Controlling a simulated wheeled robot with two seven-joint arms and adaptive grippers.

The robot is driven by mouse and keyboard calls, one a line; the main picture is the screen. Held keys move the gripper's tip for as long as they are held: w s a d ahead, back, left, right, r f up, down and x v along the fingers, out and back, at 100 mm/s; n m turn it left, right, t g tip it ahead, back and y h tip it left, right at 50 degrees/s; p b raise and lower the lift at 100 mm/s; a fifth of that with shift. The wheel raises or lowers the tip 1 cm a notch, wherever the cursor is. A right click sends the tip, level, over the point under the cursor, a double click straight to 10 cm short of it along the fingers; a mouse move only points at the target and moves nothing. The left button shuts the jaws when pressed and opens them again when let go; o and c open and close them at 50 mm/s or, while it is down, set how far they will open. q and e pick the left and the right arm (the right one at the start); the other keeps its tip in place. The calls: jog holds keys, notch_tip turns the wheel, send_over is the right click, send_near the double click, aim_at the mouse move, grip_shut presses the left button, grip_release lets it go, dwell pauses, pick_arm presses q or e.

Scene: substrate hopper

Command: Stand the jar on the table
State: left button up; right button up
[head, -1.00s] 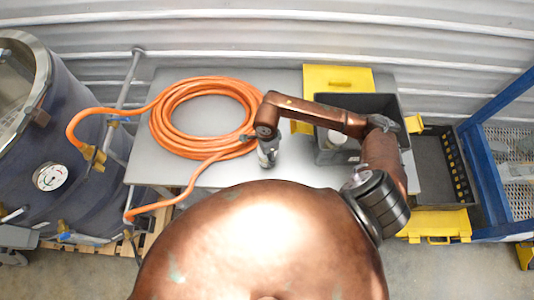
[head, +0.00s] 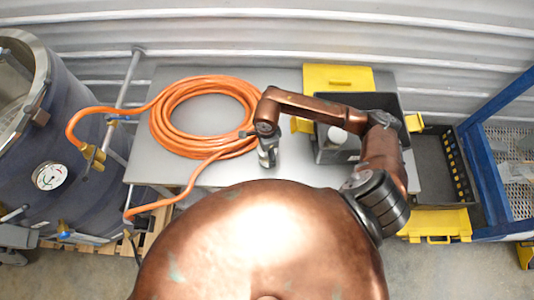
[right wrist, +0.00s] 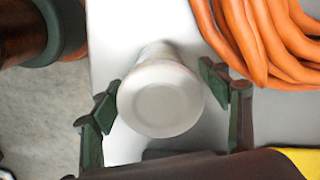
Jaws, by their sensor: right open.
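The jar (right wrist: 160,100) shows in the right wrist view as a round white lid with a pale body below it. It looks upright on the grey table (head: 225,180). My right gripper (right wrist: 162,94) is open, with one green-dark finger on each side of the jar. Gaps show between fingers and lid. In the head view my right gripper (head: 268,154) points down over the table's front middle, and it and the arm hide most of the jar there. My left gripper is not in view.
A coiled orange hose (head: 165,125) lies left of the gripper, its tail running off the front edge. A dark crate (head: 385,101) with yellow parts stands right, holding a white-capped container (head: 336,135). A large tank (head: 75,130) stands at the left.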

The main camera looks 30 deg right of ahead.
notch_tip(320, 180, up, 10)
jog(key=shift+r+b, duration=0.2)
jog(key=shift+b, duration=0.9)
